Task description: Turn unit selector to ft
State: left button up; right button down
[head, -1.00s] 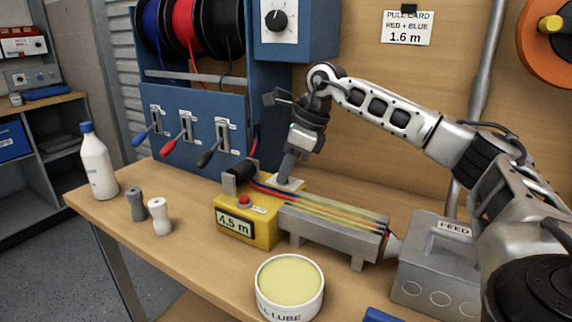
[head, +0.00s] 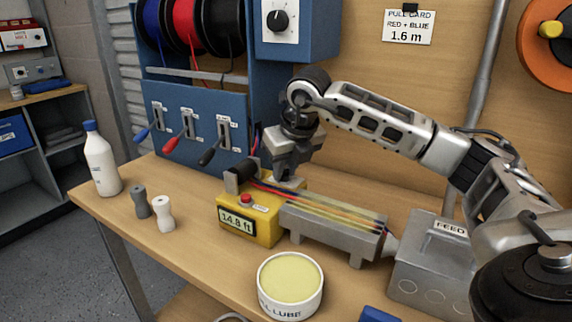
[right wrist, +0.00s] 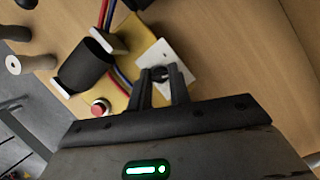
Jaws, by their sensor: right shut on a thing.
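The yellow length counter (head: 250,222) sits on the bench, and its display (head: 237,220) reads 14.8 ft. A red button (head: 246,198) is on its top. The unit selector is a small dark knob (right wrist: 160,74) on a white plate (right wrist: 168,58) at the counter's back, seen in the right wrist view. My right gripper (right wrist: 162,76) is shut on the knob from above. In the head view my right gripper (head: 288,172) covers the knob. My left gripper is not in view.
Blue, red, yellow and black wires run from the black roller (head: 243,174) over the grey trough (head: 332,232) to the feed box (head: 432,262). A lube tub (head: 290,285) stands in front. Levers line the blue spool rack (head: 195,125) behind.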

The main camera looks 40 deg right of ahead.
jog(key=shift+m+h, duration=0.4)
jog(key=shift+m, duration=0.7)
jog(key=c, duration=1.3)
grip_release()
